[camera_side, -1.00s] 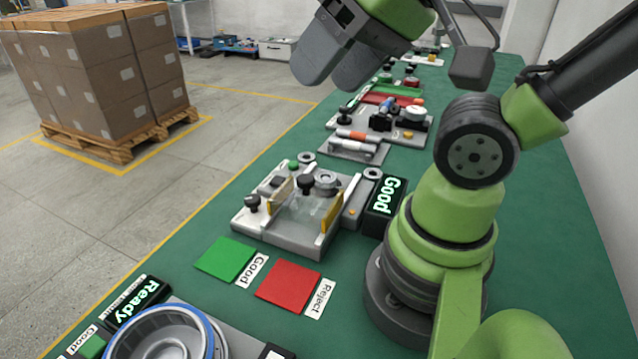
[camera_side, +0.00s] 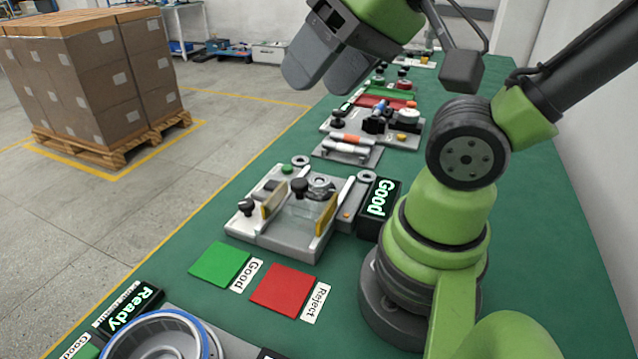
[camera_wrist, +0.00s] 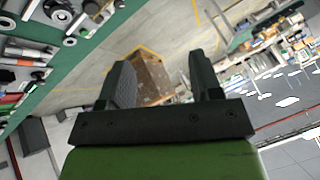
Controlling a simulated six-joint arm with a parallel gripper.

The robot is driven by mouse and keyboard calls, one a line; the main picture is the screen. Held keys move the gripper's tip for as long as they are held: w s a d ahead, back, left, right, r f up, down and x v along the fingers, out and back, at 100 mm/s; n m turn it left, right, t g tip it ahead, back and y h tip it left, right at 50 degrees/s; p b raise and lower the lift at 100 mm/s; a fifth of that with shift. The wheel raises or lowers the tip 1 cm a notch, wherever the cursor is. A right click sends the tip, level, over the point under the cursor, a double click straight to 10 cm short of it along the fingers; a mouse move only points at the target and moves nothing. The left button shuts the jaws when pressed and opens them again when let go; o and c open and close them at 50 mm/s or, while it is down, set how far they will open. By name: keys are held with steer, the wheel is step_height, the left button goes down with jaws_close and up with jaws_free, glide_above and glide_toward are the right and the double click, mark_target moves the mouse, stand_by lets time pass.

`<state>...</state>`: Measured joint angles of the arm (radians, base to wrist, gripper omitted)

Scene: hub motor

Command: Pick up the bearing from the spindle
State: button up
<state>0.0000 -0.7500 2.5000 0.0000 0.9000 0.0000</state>
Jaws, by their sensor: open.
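A silver ring-shaped part (camera_side: 320,186), which looks like the bearing, sits in the grey test fixture (camera_side: 283,239) on the green bench. The spindle under it cannot be made out. A round metal part also shows at the upper left in the wrist view (camera_wrist: 58,11), but I cannot tell whether it is the same one. My gripper (camera_side: 318,80) is high above the bench, up and to the right of the fixture in the side view. Its two grey fingers are apart, and nothing is between them in the wrist view (camera_wrist: 160,72).
Smaller rings (camera_side: 301,161) lie around the fixture. A lit "Good" display (camera_side: 377,204) stands to its right. Green (camera_side: 220,264) and red (camera_side: 283,290) pads lie in front. A blue-rimmed round part (camera_side: 160,338) is at the near edge. More fixtures (camera_side: 375,124) stand farther back.

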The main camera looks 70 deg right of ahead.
stand_by(0.5)
steer(key=shift+c, duration=0.9)
steer(key=n+g+h, duration=0.2)
steer(key=n+g, duration=0.5)
steer(key=n, duration=0.4)
glide_above(322, 181)
step_height(322, 181, down, 20)
steer(key=shift+f, duration=3.25)
